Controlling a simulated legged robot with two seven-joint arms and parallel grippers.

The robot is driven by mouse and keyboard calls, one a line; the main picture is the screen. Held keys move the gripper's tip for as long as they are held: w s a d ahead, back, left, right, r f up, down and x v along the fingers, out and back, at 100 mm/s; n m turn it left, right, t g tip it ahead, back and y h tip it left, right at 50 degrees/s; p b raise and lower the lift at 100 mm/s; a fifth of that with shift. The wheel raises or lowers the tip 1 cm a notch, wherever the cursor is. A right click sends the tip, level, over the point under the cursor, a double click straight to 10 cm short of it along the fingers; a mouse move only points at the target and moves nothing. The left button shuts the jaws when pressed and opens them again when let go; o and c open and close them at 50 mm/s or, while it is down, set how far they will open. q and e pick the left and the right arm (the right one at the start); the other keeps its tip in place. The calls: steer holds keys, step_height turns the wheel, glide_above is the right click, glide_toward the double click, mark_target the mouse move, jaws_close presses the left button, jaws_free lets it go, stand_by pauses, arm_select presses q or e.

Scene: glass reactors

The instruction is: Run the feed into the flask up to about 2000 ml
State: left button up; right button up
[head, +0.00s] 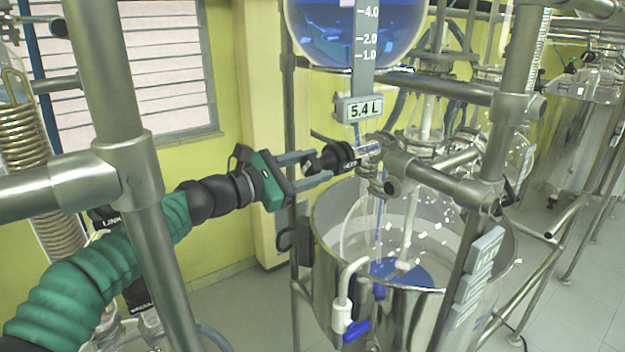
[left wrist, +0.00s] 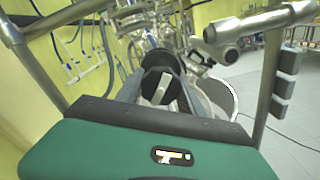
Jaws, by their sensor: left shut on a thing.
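The feed vessel (head: 320,35) at the top centre holds blue liquid beside a scale marked 4.0, 2.0 and 1.0. Its display (head: 360,109) reads 5.4 L. Below it, a black valve knob (head: 343,155) sits on the feed line. My left gripper (head: 322,166) is shut on this knob; the knob also shows in the left wrist view (left wrist: 150,60), with a pale bar between the fingers. The clear glass flask (head: 372,235) is inside the steel bath, with blue liquid (head: 405,272) low down. I cannot read its level. My right gripper is out of view.
The steel bath (head: 330,262) has a white drain tap with a blue handle (head: 357,330). Steel frame posts (head: 108,75) and crossbars surround the setup, one post crossing in front of my left arm. A coil condenser (head: 25,120) stands at the left.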

arm_select(q)
steer(key=m+b, duration=0.3)
steer(key=shift+f+m, duration=0.15)
steer(key=shift+m, duration=0.25)
steer(key=m+b, duration=0.2)
steer(key=m, duration=0.1)
steer(key=shift+m, duration=0.3)
steer(key=m+b, duration=0.2)
steer(key=m, duration=0.1)
steer(key=shift+m, duration=0.3)
steer(key=m+b, duration=0.2)
steer(key=m, duration=0.1)
steer(key=shift+m, duration=0.3)
steer(key=m+b, duration=0.1)
steer(key=m, duration=0.2)
steer(key=shift+m, duration=0.3)
steer(key=m+b, duration=0.1)
steer(key=m, duration=0.3)
steer(key=shift+m, duration=0.3)
steer(key=m, duration=0.3)
steer(key=shift+d+m+b, duration=0.1)
steer(key=shift+m+b, duration=0.2)
steer(key=shift+m, duration=2.3)
